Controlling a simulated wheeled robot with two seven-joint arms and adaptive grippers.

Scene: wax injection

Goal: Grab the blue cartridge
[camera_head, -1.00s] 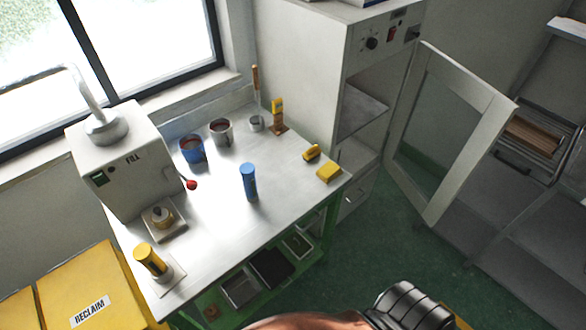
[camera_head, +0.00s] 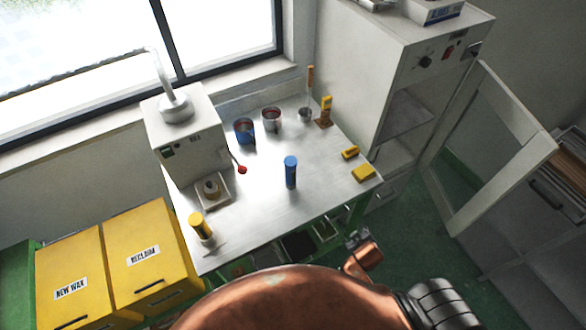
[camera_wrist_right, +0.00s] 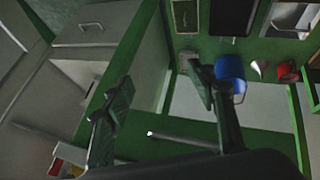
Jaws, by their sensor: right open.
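The blue cartridge (camera_head: 291,173) stands upright on the metal worktable (camera_head: 262,196), near its middle, with clear surface around it. In the head view, a small end of my right arm shows beyond the table's front edge, low and right of the cartridge. In the right wrist view my right gripper (camera_wrist_right: 160,76) is open, with nothing between its fingers. It faces the green frame and shelf area, apart from the cartridge. A blue container (camera_wrist_right: 230,72) shows behind the right finger there; I cannot identify it as the cartridge. My left gripper is not in view.
A yellow cylinder (camera_head: 200,226) stands at the table's front left, by the white fill machine (camera_head: 185,133). A blue pot (camera_head: 244,131) and a grey pot (camera_head: 272,119) stand behind. Yellow blocks (camera_head: 363,173) lie right. An open cabinet door (camera_head: 490,150) stands at right.

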